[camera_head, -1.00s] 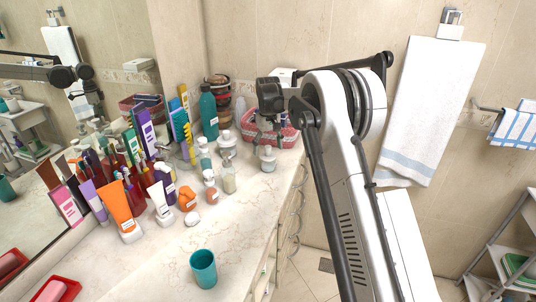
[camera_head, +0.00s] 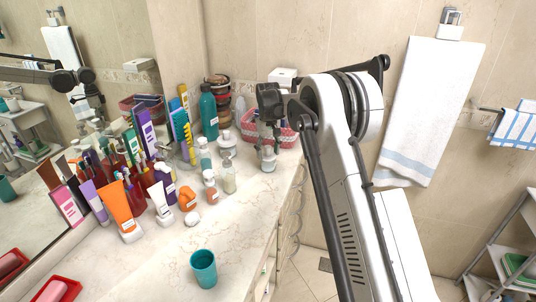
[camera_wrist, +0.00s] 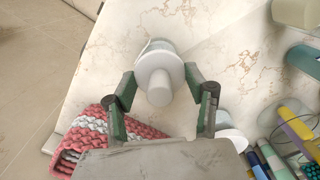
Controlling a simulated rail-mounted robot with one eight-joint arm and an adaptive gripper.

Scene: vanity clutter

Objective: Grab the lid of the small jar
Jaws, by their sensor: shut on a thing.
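The small jar (camera_head: 268,163) stands upright on the marble counter near its right edge, by the pink basket. In the wrist view its round white lid (camera_wrist: 159,80) with a raised knob is seen from above, over the pale body of the jar (camera_wrist: 164,47). My gripper (camera_wrist: 160,76) has one dark green finger on each side of the lid and is shut on it. In the head view my gripper (camera_head: 268,143) is small and points down at the jar's top. The exact finger contact is hard to make out.
A pink and white woven basket (camera_head: 285,137) stands right beside my gripper. A larger white-lidded jar (camera_head: 227,143) and several bottles stand to the left. A teal cup (camera_head: 203,268) is nearer the front, with bare counter around it.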

